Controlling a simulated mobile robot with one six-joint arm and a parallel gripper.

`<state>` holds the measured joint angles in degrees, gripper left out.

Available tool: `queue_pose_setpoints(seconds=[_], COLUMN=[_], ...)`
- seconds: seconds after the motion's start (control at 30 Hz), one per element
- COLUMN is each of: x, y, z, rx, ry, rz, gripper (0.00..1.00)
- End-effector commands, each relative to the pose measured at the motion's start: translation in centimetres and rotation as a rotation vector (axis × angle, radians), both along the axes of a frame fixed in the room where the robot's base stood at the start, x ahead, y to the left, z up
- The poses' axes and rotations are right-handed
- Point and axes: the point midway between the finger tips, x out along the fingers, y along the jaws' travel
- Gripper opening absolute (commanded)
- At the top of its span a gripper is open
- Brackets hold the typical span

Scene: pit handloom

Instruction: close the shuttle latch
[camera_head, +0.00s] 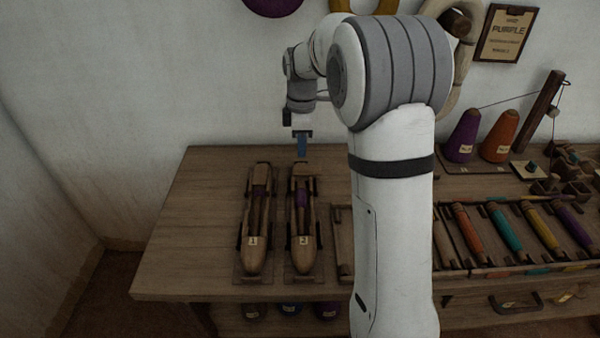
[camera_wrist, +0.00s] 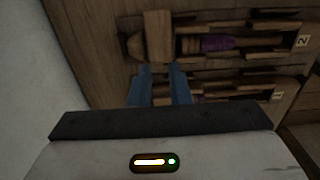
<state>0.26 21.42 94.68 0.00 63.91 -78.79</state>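Two wooden boat shuttles lie side by side on the table, tagged 1 and 2. Shuttle 2 (camera_head: 303,248) has a purple bobbin (camera_wrist: 225,43) in its slot. A pale wooden block (camera_wrist: 158,35), which looks like the latch, sits across its far end in the wrist view; whether it stands raised is hard to tell. My gripper (camera_head: 302,153) points down over that far end. Its blue fingers (camera_wrist: 160,70) are a little apart, with a narrow gap and nothing clearly between them. Their tips appear beside the block's end; contact cannot be told. Shuttle 1 (camera_head: 254,250) is partly hidden by my gripper in the wrist view.
The wooden table (camera_head: 185,250) is clear left of the shuttles. A rack of coloured bobbins (camera_head: 505,230) lies to the right, with purple (camera_head: 463,140) and orange (camera_head: 500,140) cones behind it. A wall rises close behind the table.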

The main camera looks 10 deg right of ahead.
Motion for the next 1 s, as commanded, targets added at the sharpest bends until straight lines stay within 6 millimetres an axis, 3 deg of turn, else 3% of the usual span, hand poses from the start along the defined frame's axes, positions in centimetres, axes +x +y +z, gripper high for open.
queue_pose_setpoints(seconds=[0.43,0.83,1.0], x=[0.0,0.0,0.0], y=[0.1,0.1,0.1], z=[-6.6,-7.4,-7.4], rx=[0.000,0.000,0.000], ry=[0.002,0.000,0.000], rz=[0.002,0.003,0.003], gripper=[0.17,0.17,0.04])
